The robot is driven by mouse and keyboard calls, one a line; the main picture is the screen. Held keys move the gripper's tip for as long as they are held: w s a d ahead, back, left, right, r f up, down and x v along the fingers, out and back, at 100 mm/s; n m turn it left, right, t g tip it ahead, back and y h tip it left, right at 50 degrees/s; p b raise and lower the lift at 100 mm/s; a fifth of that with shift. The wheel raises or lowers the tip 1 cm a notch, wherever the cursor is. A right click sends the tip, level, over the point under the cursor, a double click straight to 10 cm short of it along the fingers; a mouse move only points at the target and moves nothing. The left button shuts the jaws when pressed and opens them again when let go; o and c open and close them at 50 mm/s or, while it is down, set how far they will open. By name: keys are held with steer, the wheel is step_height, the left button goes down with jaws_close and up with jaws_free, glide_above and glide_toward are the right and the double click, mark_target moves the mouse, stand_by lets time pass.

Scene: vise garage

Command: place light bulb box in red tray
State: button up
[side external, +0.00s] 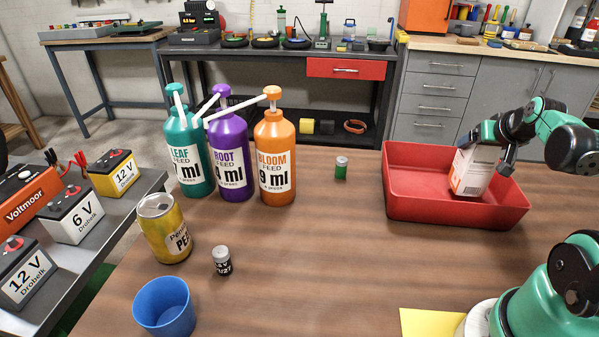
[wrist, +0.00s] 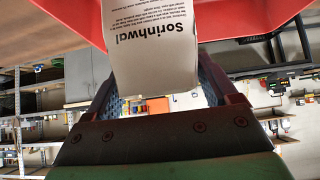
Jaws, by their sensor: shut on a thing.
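The light bulb box (side external: 473,172) is white with orange print and stands slightly tilted inside the red tray (side external: 430,208), in its right half. Whether its base touches the tray floor is unclear. My gripper (side external: 485,150) is shut on the box near its upper part. In the wrist view the box (wrist: 152,50), with the text "Sorinhwal", is between the fingers of my gripper (wrist: 160,90). The red tray's wall (wrist: 245,22) shows at the top of that view.
Green, purple and orange pump bottles (side external: 275,160) stand left of the tray. A small green can (side external: 341,168), a yellow can (side external: 166,228), a small dark can (side external: 222,261) and a blue cup (side external: 164,305) are also on the table. The middle is clear.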

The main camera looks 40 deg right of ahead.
steer(key=shift+f, duration=0.95)
steer(key=shift+f, duration=0.1)
steer(key=o, duration=1.5)
steer(key=shift+s+a+r, duration=0.15)
steer(key=shift+r, duration=0.2)
steer(key=shift+v, duration=5.55)
steer(key=w+a+f+n+y, duration=0.1)
steer(key=w+a+n+y, duration=0.1)
steer(key=a, duration=0.4)
steer(key=w+a+f+n+y, duration=0.1)
steer(key=w+a+n+y, duration=0.1)
steer(key=w+a+n, duration=0.2)
steer(key=w+a+f+n+y, duration=0.1)
steer(key=w+a+n+y, duration=0.1)
steer(key=a, duration=0.8)
steer(key=shift+w+a+f+n+t, duration=0.15)
steer(key=shift+w+f+n, duration=0.1)
steer(key=shift+w, duration=0.25)
steer(key=shift+w+a+f+n+t, duration=0.15)
steer(key=shift+w+n, duration=0.1)
steer(key=shift+w, duration=0.3)
